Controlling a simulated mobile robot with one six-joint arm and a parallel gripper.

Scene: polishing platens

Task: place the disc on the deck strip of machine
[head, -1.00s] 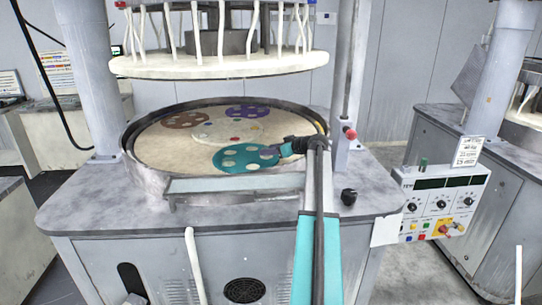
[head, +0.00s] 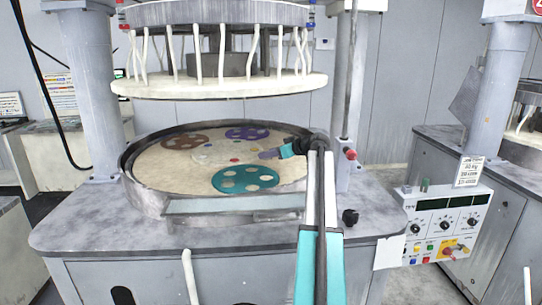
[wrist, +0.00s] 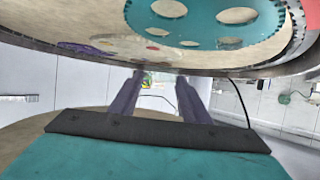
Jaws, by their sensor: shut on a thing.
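My gripper (head: 270,154) hangs over the right part of the round polishing platen, above and behind the teal holed carrier (head: 246,179). Its two grey-purple fingers (wrist: 158,82) stand apart in the wrist view, holding something. The disc between them is too small or too edge-on to make out clearly. The platen (head: 160,172) is pale and sits in a grey rim.
Brown (head: 184,141) and purple (head: 247,133) holed carriers lie farther back on the platen. A pale upper plate (head: 220,88) with hanging tubes is above. A post (head: 345,85) stands close on the right. A control box (head: 440,225) is at the right front.

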